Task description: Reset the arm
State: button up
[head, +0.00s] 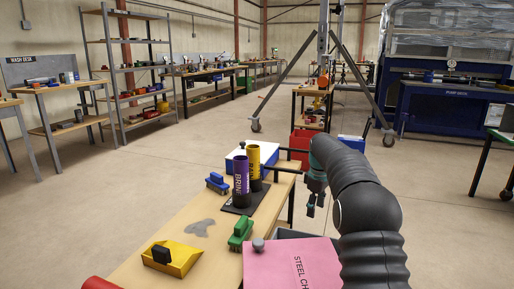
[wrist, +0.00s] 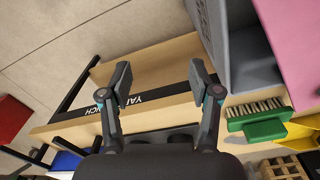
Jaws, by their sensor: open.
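My arm reaches in from the right side of the head view, and my gripper (head: 315,204) hangs fingers-down just off the bench's right edge. In the wrist view my gripper (wrist: 160,78) has its two fingers wide apart with nothing between them. The wooden bench (head: 160,225) lies to its left. On it a purple pipe (head: 241,176) and a yellow pipe (head: 253,160) stand upright on a dark base (head: 238,209), left of my gripper and apart from it.
A grey bin (wrist: 236,45) is near my gripper. Open floor (head: 440,215) lies to the right.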

jog(key=s+r+m, duration=0.1)
jog(key=s+m, duration=0.1)
jog(key=s, duration=0.4)
jog(key=s+a+r+m, duration=0.1)
jog(key=s+r+m, duration=0.1)
jog(key=s, duration=0.4)
jog(key=s+a+r+m+t, duration=0.1)
jog(key=s+m, duration=0.3)
jog(key=s, duration=0.3)
jog(key=shift+a+r, duration=0.1)
jog(key=shift+r, duration=0.05)
jog(key=s, duration=0.4)
jog(key=s+m, duration=0.1)
jog(key=s, duration=0.2)
jog(key=s+a+m+t, duration=0.1)
jog(key=s, duration=0.3)
jog(key=shift+s+r, duration=0.2)
jog(key=shift+s, duration=0.1)
jog(key=s+a+r+t, duration=0.1)
jog(key=s+r+t, duration=0.1)
jog(key=s, duration=1.3)
jog(key=shift+s+t, duration=0.3)
jog(key=shift+t, duration=0.3)
jog(key=shift+f, duration=0.1)
